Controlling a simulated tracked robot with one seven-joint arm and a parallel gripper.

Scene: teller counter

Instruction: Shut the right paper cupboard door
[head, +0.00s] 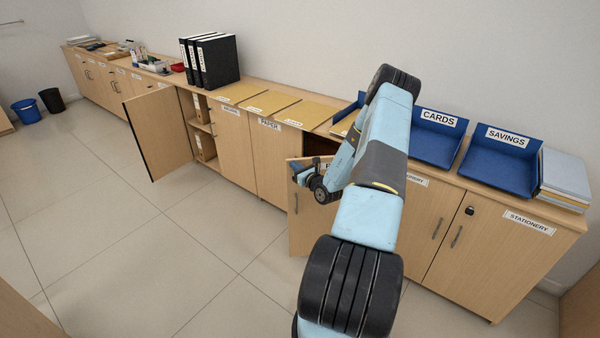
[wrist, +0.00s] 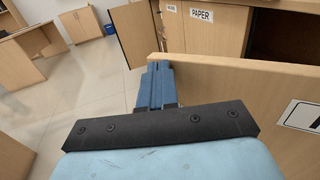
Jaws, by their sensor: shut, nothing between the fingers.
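The right paper cupboard door (head: 302,226) stands open, swung out from the counter front; my arm hides much of it in the head view. Its label is partly covered. In the wrist view the door (wrist: 285,85) fills the right side, with its top edge running to a corner near the middle. My gripper (head: 299,171) is shut and empty at the door's upper free edge. In the wrist view its blue fingers (wrist: 156,84) overlap that corner; I cannot tell whether they touch it. The left paper door (head: 270,160) is closed.
Another cupboard door (head: 160,132) stands open farther left, with binders on the shelves behind it. Blue trays (head: 437,140), black binders (head: 212,60) and folders (head: 265,103) stand on the counter. The tiled floor (head: 150,240) in front is clear.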

